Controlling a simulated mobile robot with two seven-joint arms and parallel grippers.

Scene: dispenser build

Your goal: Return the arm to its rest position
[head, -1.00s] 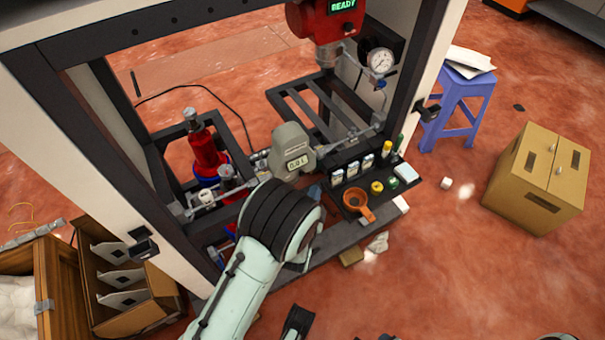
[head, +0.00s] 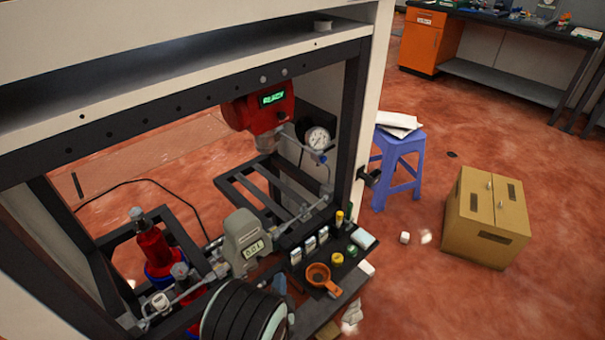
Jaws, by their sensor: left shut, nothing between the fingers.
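My left arm comes in at the bottom edge, and its black ringed joint (head: 243,311) is the part that shows. My left gripper is shut and empty; its fingertips cannot be made out past this joint and the lower picture edge. The joint stands in front of the lower part of the dispenser bench, close below the grey meter (head: 246,243). My right gripper is not in view.
The dispenser frame (head: 352,130) surrounds a red READY unit (head: 259,112), a gauge (head: 317,139) and a red bottle (head: 152,245). A blue stool (head: 398,168) and cardboard box (head: 487,215) stand right, with open floor around.

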